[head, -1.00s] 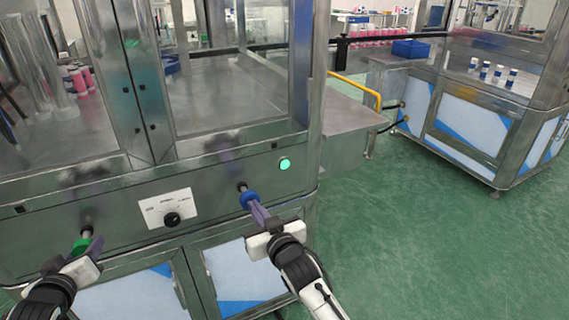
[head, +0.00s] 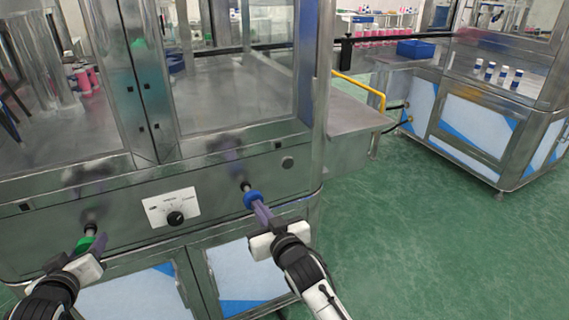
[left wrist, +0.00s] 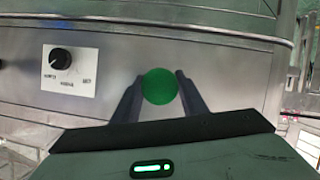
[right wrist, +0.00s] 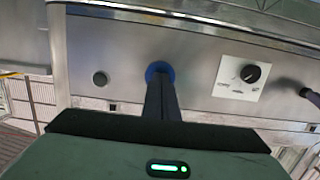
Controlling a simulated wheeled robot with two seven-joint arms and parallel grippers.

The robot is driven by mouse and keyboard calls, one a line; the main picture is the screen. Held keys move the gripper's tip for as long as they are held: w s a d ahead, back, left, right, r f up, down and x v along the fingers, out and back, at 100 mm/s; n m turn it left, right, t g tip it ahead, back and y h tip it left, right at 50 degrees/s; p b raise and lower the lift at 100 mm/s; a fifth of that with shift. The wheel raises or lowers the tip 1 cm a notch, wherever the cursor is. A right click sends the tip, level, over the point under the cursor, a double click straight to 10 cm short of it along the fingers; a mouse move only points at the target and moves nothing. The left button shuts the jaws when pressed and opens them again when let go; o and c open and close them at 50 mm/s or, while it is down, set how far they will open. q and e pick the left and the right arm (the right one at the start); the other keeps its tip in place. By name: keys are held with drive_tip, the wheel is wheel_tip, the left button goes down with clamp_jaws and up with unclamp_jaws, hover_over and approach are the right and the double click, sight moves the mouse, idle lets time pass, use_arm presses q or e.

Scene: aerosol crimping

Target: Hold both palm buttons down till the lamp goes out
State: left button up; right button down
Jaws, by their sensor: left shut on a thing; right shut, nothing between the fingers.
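The green palm button (head: 84,244) is on the left of the machine's front panel; in the left wrist view it is a green disc (left wrist: 159,86) between the fingers. My left gripper (head: 90,250) is shut on it. The blue palm button (head: 253,199) is to the right on the same panel. My right gripper (head: 260,211) is shut and empty, its fingertips at the blue button's face; the right wrist view shows the closed fingers (right wrist: 161,92) over the blue button (right wrist: 152,68). The lamp (head: 288,162) on the panel is grey and unlit.
A white plate with a black dial (head: 175,217) sits between the buttons. Glass doors and steel posts rise above the panel. A yellow rail (head: 360,88) and a second machine stand to the right. Green floor is clear at the lower right.

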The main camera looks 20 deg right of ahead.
use_arm(q)
drive_tip(key=shift+w+a+r, duration=0.1)
drive_tip(key=shift+w+r, duration=0.15)
drive_tip(key=shift+r, duration=0.15)
drive_tip(key=shift+f, duration=0.1)
use_arm(e)
drive_tip(key=shift+s, duration=2.3)
use_arm(q)
drive_tip(key=shift+s+f, duration=0.1)
drive_tip(key=o, duration=1.1)
drive_tip(key=shift+f, duration=0.15)
use_arm(e)
drive_tip(key=s, duration=0.6)
drive_tip(key=shift+r, duration=0.4)
